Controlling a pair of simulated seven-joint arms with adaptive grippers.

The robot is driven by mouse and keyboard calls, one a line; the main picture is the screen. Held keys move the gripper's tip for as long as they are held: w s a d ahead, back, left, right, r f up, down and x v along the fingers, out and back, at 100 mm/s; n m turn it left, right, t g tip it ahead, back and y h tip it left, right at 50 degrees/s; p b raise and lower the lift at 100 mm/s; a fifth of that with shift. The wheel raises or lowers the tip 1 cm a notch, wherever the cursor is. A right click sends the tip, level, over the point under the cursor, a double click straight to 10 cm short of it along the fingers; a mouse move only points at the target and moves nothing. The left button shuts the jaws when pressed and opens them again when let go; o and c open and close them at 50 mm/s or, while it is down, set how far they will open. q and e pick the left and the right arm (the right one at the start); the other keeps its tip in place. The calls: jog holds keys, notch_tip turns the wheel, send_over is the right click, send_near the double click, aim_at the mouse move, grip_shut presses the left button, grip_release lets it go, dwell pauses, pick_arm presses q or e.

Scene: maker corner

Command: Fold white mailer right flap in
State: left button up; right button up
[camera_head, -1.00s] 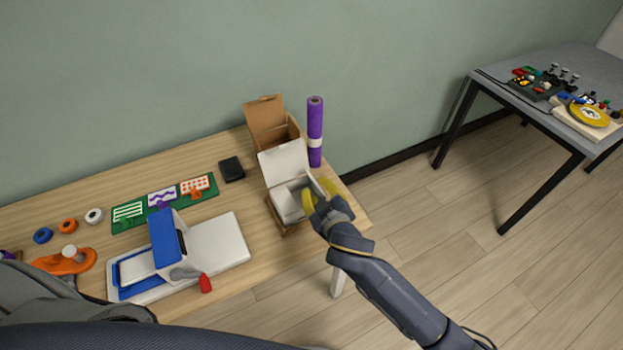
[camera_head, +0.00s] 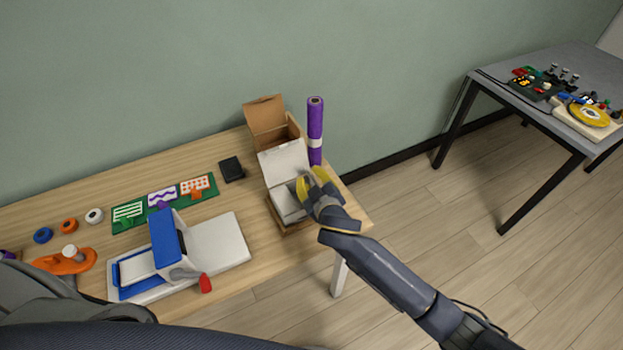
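The white mailer (camera_head: 283,162) is an open box with its lid raised at the back, standing at the right part of the wooden table. My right gripper (camera_head: 310,181) is at the mailer's right side, its yellow fingers spread apart over the right edge. A pale edge shows between the fingers; it looks like the right flap, but the gripper hides most of it. I cannot tell whether it touches the fingers. My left gripper is not in view; only part of my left arm shows at lower left.
A brown cardboard box (camera_head: 266,116) with a raised lid stands behind the mailer. A purple roll (camera_head: 315,120) stands upright close behind my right gripper. A blue and white press (camera_head: 168,248) and a black block (camera_head: 232,168) are to the left. The table's right edge is near.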

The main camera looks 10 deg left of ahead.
grip_shut()
jog(key=shift+s+a+f+n+t, duration=0.3)
jog(key=shift+n+t, duration=0.1)
jog(key=shift+n, duration=0.2)
jog(key=shift+n+h, duration=0.3)
jog(key=shift+n, duration=0.1)
jog(key=shift+o, duration=0.3)
grip_release()
jog(key=shift+s, duration=0.1)
jog(key=v, duration=0.7)
jog(key=shift+s, duration=0.15)
